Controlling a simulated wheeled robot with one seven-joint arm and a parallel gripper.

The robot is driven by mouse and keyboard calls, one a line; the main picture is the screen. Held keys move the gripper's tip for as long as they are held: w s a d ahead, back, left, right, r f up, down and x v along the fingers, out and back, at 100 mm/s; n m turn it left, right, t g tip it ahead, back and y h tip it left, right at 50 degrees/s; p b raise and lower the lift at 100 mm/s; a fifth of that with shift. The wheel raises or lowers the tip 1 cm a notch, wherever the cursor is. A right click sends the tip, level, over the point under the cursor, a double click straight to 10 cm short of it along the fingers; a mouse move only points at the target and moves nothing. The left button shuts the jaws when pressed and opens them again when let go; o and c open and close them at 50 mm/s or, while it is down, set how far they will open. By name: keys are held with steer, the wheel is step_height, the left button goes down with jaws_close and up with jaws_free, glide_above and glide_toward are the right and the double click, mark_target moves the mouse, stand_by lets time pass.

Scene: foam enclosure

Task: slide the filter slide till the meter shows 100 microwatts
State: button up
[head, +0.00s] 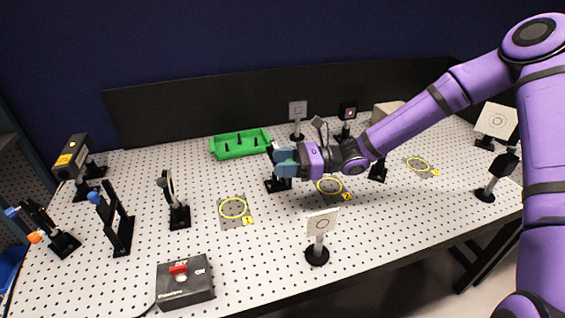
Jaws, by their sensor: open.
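My gripper (281,160), with teal fingers, is at the middle of the perforated table, at the upper part of a dark post-mounted holder (278,185). This holder may carry the filter slide, but the fingers cover most of its top. The jaws are open; I cannot tell whether they touch it. No meter reading is legible. A beige box (387,112) behind my arm may be the meter, but its front is hidden. A dark square head on a post (347,112) stands at the back, with a small reddish spot on its face.
A green tray (240,144) lies behind my gripper. A white target card (322,223) stands in front. Yellow rings (233,208) mark the table. A switch box (184,284) sits at the front left; several optic mounts (117,225) and a black labelled box (72,156) stand left.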

jaws_close()
steer(key=shift+s+d, duration=0.25)
steer(key=shift+s, duration=0.65)
steer(key=shift+s+d, duration=0.25)
steer(key=shift+s, duration=0.65)
jaws_free()
steer(key=w+d, duration=0.1)
steer(key=d, duration=0.9)
steer(key=shift+d, duration=0.35)
